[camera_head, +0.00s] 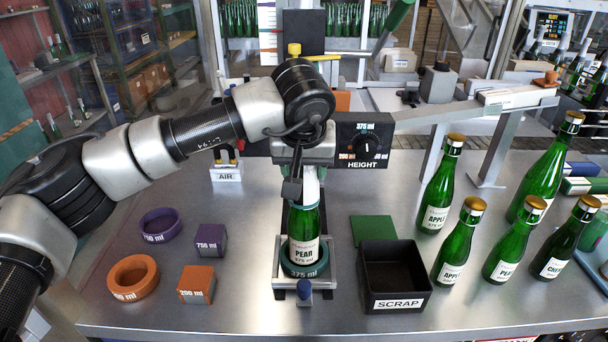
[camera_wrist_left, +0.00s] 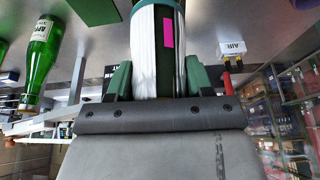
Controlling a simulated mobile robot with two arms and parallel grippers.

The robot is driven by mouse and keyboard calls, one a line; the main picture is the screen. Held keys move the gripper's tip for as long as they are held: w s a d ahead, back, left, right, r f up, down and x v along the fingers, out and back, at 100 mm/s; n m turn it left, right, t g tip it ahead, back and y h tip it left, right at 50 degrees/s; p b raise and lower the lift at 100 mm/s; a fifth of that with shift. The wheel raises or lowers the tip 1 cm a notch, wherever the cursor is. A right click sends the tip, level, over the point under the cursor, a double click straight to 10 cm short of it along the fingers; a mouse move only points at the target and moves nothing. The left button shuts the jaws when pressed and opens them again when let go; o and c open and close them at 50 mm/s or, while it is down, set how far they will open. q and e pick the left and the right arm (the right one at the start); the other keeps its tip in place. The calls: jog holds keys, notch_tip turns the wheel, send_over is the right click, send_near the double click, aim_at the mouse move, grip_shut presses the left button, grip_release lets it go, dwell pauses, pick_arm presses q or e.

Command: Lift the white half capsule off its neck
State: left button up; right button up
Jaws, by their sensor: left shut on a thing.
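A green bottle labelled PEAR 375 ml (camera_head: 304,240) stands upright in the 375 ml ring (camera_head: 305,270) under the HEIGHT machine. White capsule material (camera_head: 311,186) covers its neck, mostly hidden by my left gripper (camera_head: 293,187) in the head view. Green shows beside and behind the white. The gripper is shut on the white half capsule, still at the neck. My right gripper is not in view.
A black SCRAP bin (camera_head: 394,275) stands right of the bottle, with a green block (camera_head: 373,230) behind it. Several gold-capped bottles (camera_head: 503,240) stand further right. Purple (camera_head: 160,225) and orange (camera_head: 132,277) rings and blocks lie at left. The HEIGHT box (camera_head: 363,140) is close behind.

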pick_arm(q)
jog(key=shift+r, duration=0.15)
jog(key=shift+r+b, duration=1.3)
jog(key=shift+r, duration=5.75)
